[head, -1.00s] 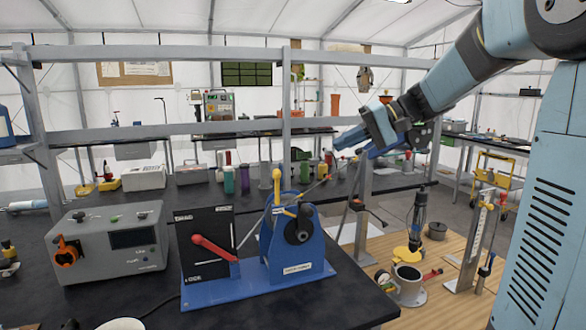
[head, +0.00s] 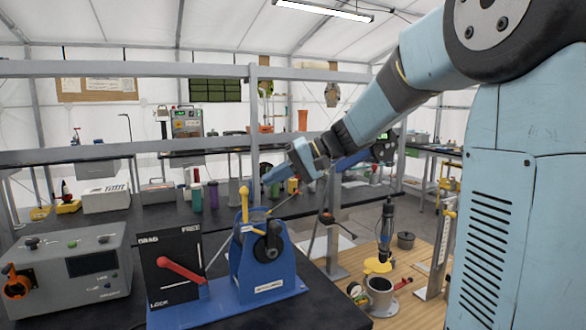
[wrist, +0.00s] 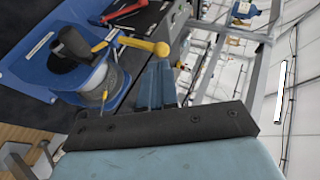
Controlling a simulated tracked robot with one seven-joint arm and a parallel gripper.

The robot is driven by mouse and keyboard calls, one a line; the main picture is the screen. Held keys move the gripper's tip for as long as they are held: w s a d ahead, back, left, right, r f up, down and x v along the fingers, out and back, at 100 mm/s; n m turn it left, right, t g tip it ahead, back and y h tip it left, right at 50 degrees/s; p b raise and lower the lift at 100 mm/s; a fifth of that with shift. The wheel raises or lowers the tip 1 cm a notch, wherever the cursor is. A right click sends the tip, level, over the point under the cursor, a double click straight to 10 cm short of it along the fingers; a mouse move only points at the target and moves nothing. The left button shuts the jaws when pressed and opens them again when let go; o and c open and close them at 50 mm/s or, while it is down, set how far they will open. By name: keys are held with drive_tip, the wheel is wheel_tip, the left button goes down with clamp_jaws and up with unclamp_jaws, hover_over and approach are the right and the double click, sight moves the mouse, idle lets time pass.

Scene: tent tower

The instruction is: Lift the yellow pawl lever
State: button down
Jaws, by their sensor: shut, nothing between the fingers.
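The yellow pawl lever (head: 244,204) stands upright on top of the blue winch (head: 262,266), its rounded knob at the upper end. In the wrist view the yellow lever (wrist: 142,45) runs sideways with its knob toward the right, above the winch's spool. My gripper (head: 272,176) is just above and to the right of the lever knob in the head view, with its fingers pointing down and left. In the wrist view my gripper (wrist: 156,72) is shut and empty, its fingertips close below the yellow knob. Whether they touch is unclear.
Left of the winch is a black panel (head: 165,248) with a red lever (head: 183,270), marked DRAG, FREE and LOCK. A grey box (head: 70,262) stands further left. A grey rail frame (head: 180,146) crosses behind. Mugs and tools stand on the wooden top at right.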

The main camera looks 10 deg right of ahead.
drive_tip(key=x, duration=0.4)
idle(0.3)
